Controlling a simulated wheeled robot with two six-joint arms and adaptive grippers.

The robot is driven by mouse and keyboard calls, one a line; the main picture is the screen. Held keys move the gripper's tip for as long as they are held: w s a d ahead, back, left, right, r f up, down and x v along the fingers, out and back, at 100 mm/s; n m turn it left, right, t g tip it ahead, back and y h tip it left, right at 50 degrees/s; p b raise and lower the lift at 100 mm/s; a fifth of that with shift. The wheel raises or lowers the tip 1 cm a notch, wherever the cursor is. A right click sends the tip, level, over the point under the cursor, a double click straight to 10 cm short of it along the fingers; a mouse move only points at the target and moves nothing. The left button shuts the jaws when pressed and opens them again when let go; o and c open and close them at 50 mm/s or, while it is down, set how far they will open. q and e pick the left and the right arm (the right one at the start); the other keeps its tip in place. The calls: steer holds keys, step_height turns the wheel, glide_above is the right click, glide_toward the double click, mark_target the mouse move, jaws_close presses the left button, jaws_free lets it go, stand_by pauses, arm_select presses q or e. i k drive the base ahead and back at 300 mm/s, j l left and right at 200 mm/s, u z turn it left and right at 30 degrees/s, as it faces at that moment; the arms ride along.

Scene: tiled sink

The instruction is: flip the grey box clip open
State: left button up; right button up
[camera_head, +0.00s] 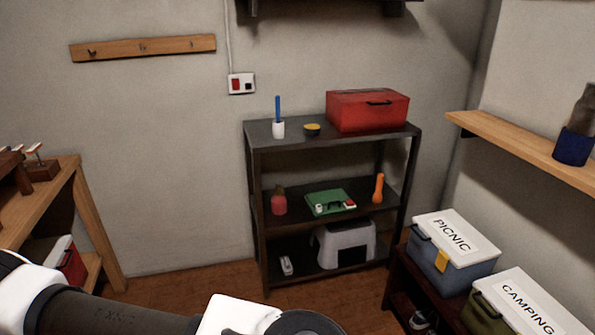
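The grey box (468,277) has a blue-grey body and a white lid labelled PICNIC. It stands at the right on a low dark bench. A yellow clip (443,261) sits on its front face at the lid edge. The lid lies on the box; the picture is too small to tell surely whether the clip is fastened. A dark handle shows at the box's left end. My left arm crosses the lower left and bottom edge, apart from the box, with its gripper out of frame. My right gripper is not in view.
An olive box labelled CAMPING (488,317) stands beside the grey box, nearer me. A dark shelf unit (345,140) with a red toolbox (368,110) stands behind to the left. A wooden wall shelf (515,140) juts out above the boxes. Floor shows in front of the unit.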

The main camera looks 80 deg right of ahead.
mark_target(441, 259)
steer(key=z, duration=4.4)
